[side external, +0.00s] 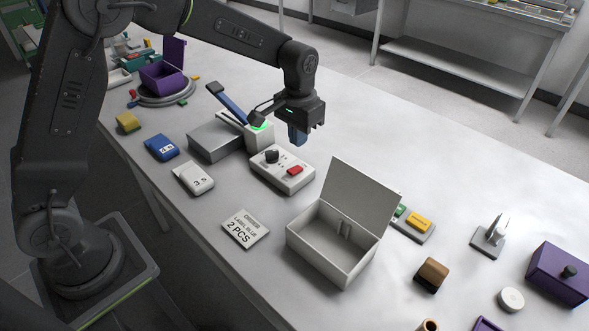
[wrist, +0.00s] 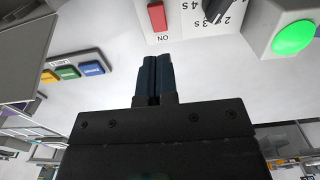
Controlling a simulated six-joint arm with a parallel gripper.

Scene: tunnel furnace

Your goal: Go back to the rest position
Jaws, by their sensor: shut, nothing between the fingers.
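My gripper (side external: 297,138) hangs above the table, behind the control box, with its blue fingers pointing down. The fingers are together and empty; in the wrist view my gripper (wrist: 155,62) also shows the two fingers side by side. The control box (side external: 282,170) with a black knob and a red switch stands just in front of and below my gripper. The red switch (wrist: 157,17) shows near the top of the wrist view, beyond the fingertips and apart from them.
An open, empty white box (side external: 325,250) with a raised lid stands right of the control box. A grey machine with a green light (side external: 258,125) and a raised blue lever (side external: 226,102) is to the left. A label card (side external: 245,228) lies in front. Table space behind my gripper is clear.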

